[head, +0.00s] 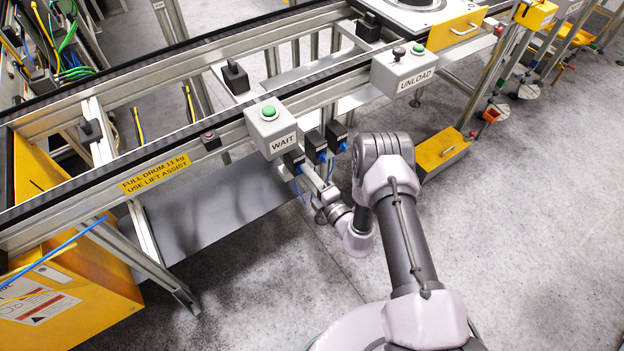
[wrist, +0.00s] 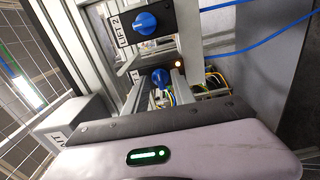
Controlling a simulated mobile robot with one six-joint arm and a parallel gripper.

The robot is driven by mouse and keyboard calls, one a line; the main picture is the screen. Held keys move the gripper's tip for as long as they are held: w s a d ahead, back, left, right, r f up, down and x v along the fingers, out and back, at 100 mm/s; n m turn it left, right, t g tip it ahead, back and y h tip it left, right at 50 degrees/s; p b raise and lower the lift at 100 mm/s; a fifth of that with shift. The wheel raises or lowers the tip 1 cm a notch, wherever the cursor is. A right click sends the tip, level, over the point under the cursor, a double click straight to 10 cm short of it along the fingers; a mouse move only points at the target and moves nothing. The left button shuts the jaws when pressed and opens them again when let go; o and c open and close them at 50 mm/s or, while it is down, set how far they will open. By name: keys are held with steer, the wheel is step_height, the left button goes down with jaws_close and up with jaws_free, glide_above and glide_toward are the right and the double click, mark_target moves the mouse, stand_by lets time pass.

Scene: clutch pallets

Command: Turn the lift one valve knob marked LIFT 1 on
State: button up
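In the wrist view a blue knob (wrist: 158,79) on a dark box shows between my gripper's (wrist: 158,76) two grey fingers. A small lit lamp (wrist: 178,66) is beside this knob. Above it is another blue knob (wrist: 145,22), labelled LIFT 2. In the head view my gripper (head: 305,170) is at the leftmost of several dark valve boxes (head: 293,159) below the conveyor rail.
A grey WAIT box (head: 270,128) with a green button stands just above the valves. An UNLOAD box (head: 403,70) is farther right. Blue hoses and the conveyor frame's rails are close to my gripper. The floor (head: 530,200) at right is clear.

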steer(key=p+v, duration=0.5)
steer(key=v, duration=1.2)
steer(key=shift+p, duration=0.4)
steer(key=shift+s+d, duration=0.1)
steer(key=shift+d, duration=0.05)
